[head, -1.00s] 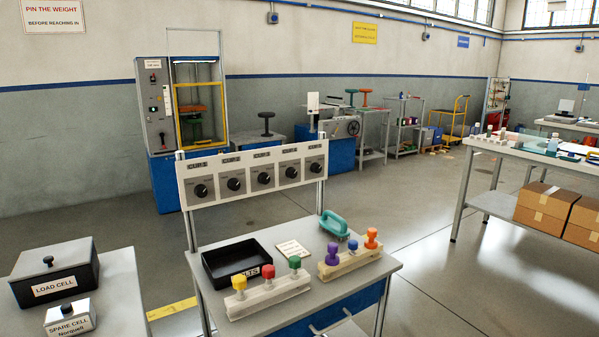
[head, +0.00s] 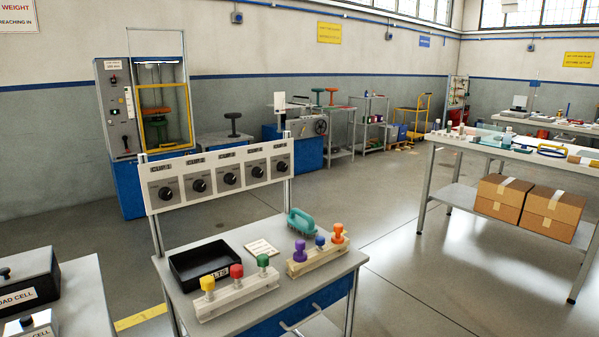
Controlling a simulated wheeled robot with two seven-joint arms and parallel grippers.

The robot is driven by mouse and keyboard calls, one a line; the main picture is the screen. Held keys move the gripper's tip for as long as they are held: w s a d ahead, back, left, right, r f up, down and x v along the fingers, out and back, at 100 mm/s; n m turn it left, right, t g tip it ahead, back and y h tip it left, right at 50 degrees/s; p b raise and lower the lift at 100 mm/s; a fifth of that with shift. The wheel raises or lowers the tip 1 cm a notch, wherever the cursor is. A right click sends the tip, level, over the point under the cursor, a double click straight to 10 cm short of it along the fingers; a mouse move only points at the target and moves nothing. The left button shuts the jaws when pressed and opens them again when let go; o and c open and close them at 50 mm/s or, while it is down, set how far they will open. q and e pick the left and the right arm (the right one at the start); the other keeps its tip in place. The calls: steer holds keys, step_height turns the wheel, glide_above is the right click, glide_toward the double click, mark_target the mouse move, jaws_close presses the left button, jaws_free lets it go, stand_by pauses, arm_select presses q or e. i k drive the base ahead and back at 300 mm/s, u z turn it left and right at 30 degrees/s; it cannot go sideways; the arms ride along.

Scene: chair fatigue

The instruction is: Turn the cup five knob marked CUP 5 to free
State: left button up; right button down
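A white panel (head: 217,152) stands on two posts behind a small grey table. It carries a row of several black round knobs on grey plates, each under a small dark label. The rightmost knob (head: 281,166) is on the plate at the panel's right end; the label above it is too small to read, so I cannot confirm CUP 5 from the lettering. The way its pointer faces is also too small to tell. Neither of my grippers is in view.
The small table (head: 335,263) in front of the panel holds a black tray (head: 175,266), racks with coloured knobbed pieces (head: 236,297) and a teal handled tool (head: 301,221). A grey table with a load cell box (head: 22,277) is at left. Open floor (head: 420,270) lies right.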

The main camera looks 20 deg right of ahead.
mark_target(282, 167)
steer(key=z, duration=0.25)
steer(key=k, duration=0.45)
steer(key=z, duration=1.65)
steer(key=i, duration=1.4)
steer(key=u, duration=0.5)
steer(key=i, duration=1.05)
steer(key=u, duration=0.95)
